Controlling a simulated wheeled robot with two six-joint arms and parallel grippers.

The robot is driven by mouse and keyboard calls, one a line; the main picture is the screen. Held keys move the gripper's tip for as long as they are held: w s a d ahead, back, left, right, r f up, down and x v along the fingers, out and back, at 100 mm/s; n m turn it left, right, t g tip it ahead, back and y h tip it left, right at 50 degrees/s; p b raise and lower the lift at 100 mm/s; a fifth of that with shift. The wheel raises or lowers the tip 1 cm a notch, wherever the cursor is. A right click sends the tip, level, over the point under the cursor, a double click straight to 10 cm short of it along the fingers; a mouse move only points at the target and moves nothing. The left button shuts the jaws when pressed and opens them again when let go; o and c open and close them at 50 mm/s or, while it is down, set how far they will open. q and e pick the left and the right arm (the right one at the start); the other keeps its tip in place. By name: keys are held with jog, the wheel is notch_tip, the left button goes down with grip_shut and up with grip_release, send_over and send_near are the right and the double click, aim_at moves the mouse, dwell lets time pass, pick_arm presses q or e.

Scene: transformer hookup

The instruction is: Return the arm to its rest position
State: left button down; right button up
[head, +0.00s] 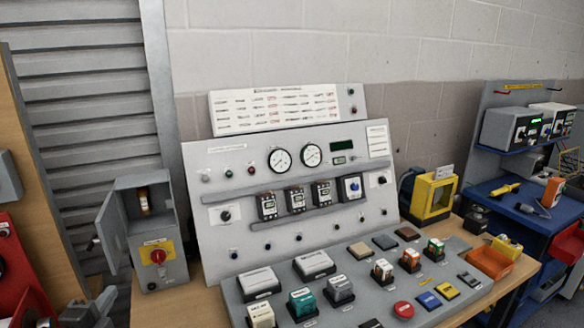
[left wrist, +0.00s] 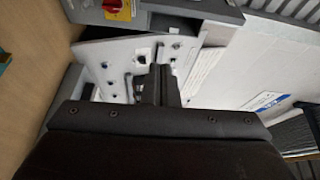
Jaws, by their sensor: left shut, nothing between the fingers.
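My left gripper (left wrist: 158,86) shows in the left wrist view, its dark fingers together with nothing between them. The grey sloped control panel (left wrist: 95,52) is seen behind the fingers at an angle; I see no contact with it. In the head view, dark blocky shapes at the lower left edge may be part of this gripper, but I cannot tell for sure. The control panel (head: 225,160) stands upright on the bench there, with gauges, breakers and knobs. My right gripper is in neither view.
A grey switch box (head: 160,258) with a red rotary switch and open door stands left of the panel. Loose modules cover the grey sloped tray (head: 345,312). A yellow device (head: 432,196) and an orange bin (head: 490,262) stand to the right, beside a blue cart (head: 560,235).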

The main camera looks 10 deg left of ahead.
pick_arm(q)
jog(key=s+d+f+n+g+y, duration=0.35)
jog(key=s+f+n+g, duration=0.35)
jog(key=s+f+n, duration=0.35)
jog(key=s+d+f+n+g+h, duration=0.3)
jog(key=s+d, duration=0.4)
jog(key=s+d+f+n+g+h, duration=0.2)
jog(key=s+d+f+g+h, duration=0.15)
jog(key=s+d, duration=0.3)
notch_tip(320, 180, down, 26)
jog(key=a+g, duration=0.1)
jog(key=g, duration=0.1)
jog(key=s+d+f, duration=0.1)
jog(key=s+f, duration=1.4)
jog(key=shift+s+f+g, duration=0.15)
jog(key=shift+f+g, duration=0.15)
jog(key=shift+g, duration=0.05)
